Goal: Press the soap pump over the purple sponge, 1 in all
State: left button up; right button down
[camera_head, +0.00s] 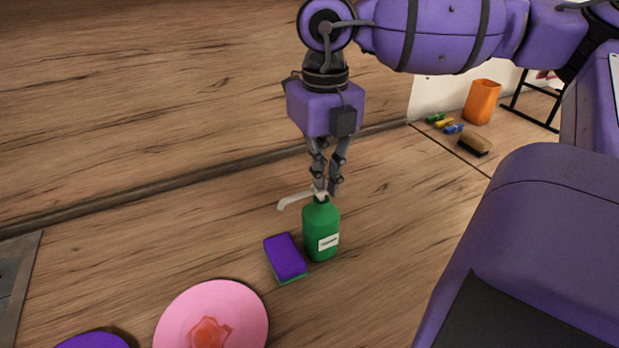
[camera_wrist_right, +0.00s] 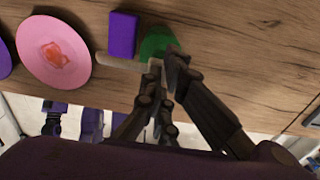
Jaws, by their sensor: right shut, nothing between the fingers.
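A green soap bottle (camera_head: 319,232) with a white label stands upright on the wooden counter. Its pale pump spout (camera_head: 293,200) points left, toward the purple sponge (camera_head: 286,257), which lies beside the bottle. My right gripper (camera_head: 327,191) is shut and empty, with its fingertips at the top of the pump; I cannot tell whether they touch it. In the right wrist view the green bottle (camera_wrist_right: 158,42) is partly hidden behind the fingers, and the purple sponge (camera_wrist_right: 122,34) lies to its left. My left gripper is not in view.
A pink plate (camera_head: 174,322) with a reddish stain is at the front, with a purple plate (camera_head: 92,341) to its left. A metal edge (camera_head: 20,275) is at far left. At back right are an orange cup (camera_head: 481,101), a brush (camera_head: 474,145) and several markers (camera_head: 444,123).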

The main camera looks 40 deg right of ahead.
jog(key=shift+r, duration=0.7)
jog(key=shift+r+p, duration=0.35)
jog(key=shift+r, duration=0.45)
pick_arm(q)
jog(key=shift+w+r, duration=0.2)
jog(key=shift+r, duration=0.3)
pick_arm(e)
jog(key=shift+r, duration=0.2)
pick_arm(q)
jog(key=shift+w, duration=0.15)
